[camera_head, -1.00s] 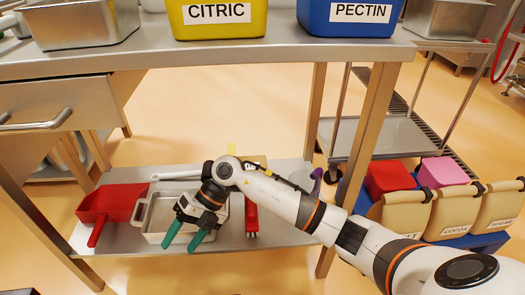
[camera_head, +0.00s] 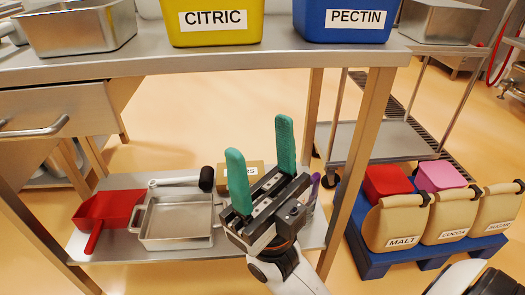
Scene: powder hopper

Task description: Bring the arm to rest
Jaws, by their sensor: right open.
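My right gripper (camera_head: 262,165) is open and empty, its two green fingers pointing up. It is raised in front of the table's lower shelf, below the tabletop edge. My right arm (camera_head: 290,275) comes in from the bottom of the view. The gripper hides part of the lower shelf and some things on it. My left gripper is not in view.
The steel table (camera_head: 200,60) bears a yellow CITRIC bin (camera_head: 215,37) and a blue PECTIN bin (camera_head: 345,35). Labelled sacks (camera_head: 398,222) stand right on a blue pallet (camera_head: 375,262).

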